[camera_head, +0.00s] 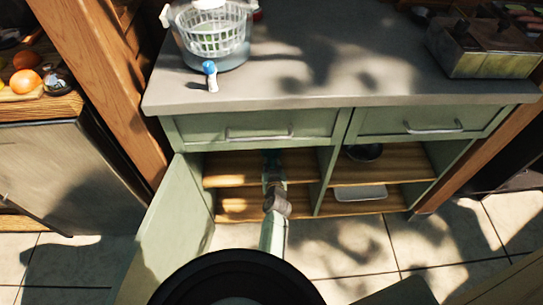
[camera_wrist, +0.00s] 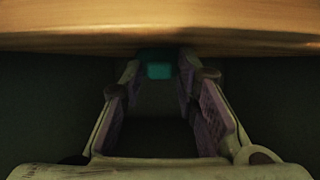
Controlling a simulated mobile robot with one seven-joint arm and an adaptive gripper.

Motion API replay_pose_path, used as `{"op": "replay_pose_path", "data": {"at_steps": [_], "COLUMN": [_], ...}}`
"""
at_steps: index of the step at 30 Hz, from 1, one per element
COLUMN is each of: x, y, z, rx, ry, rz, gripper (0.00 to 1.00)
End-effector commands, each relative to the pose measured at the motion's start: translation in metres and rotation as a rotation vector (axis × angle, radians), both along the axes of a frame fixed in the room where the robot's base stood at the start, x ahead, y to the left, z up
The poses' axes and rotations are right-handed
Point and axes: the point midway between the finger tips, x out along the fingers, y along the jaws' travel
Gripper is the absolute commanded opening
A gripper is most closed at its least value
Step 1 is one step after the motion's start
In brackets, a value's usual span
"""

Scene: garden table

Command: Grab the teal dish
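The teal dish (camera_wrist: 158,66) shows in the wrist view as a small, dim teal shape at the far end of my gripper, just under the wooden board. My gripper (camera_wrist: 160,80) is open, with its two padded fingers apart and the dish in line with the gap between their tips. I cannot tell whether the fingertips touch it. In the head view my arm reaches into the left, open compartment of the green cabinet (camera_head: 180,220). The gripper end is in shadow there, and the dish cannot be made out clearly.
The wooden board (camera_wrist: 160,35) spans the top of the wrist view, close to the fingers. The right compartment holds a dark bowl (camera_head: 363,152) and a pale tray (camera_head: 360,192). On the countertop (camera_head: 330,85) are a white basket (camera_head: 212,32), a blue-capped bottle (camera_head: 211,76) and a metal box (camera_head: 490,60).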

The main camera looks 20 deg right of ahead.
Motion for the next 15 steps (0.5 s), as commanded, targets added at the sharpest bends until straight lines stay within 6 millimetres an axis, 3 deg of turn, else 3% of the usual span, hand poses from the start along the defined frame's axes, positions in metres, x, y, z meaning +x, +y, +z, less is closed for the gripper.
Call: {"op": "replay_pose_path", "data": {"at_steps": [11, 15], "x": [0.0002, 0.0002], "y": [-0.0001, -0.0001], "z": [0.0003, 0.0003], "rx": [0.0, 0.0], "ry": [0.0, 0.0], "rz": [0.0, 0.0], "gripper": [0.01, 0.0]}}
